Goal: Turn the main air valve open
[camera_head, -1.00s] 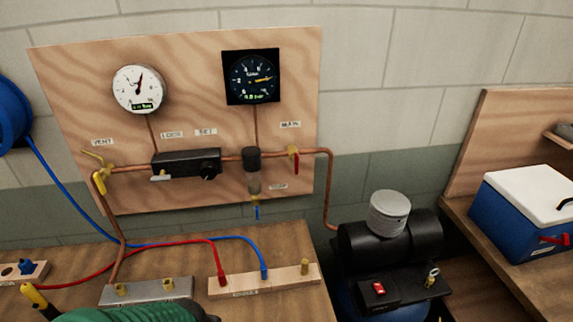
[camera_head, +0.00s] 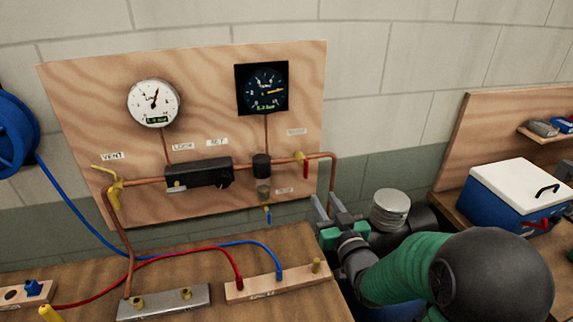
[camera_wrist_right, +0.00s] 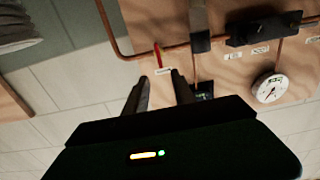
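The main air valve (camera_head: 305,168) is on the copper pipe at the right of the plywood panel, below a small label. Its red handle hangs down, across the pipe; it also shows in the right wrist view as a red handle (camera_wrist_right: 157,55). My right gripper (camera_head: 328,207) is below and slightly right of the valve, fingers apart and empty. In the right wrist view my right gripper (camera_wrist_right: 160,82) has its two fingers spread, with the red handle beyond the gap, not touched. My left gripper is not in view.
The panel (camera_head: 80,90) carries a white gauge (camera_head: 153,103), a dark gauge (camera_head: 262,89), a black regulator (camera_head: 198,173) and a yellow vent valve (camera_head: 113,188). A compressor (camera_head: 390,210) stands behind my right arm. A blue cooler (camera_head: 500,196) is at right.

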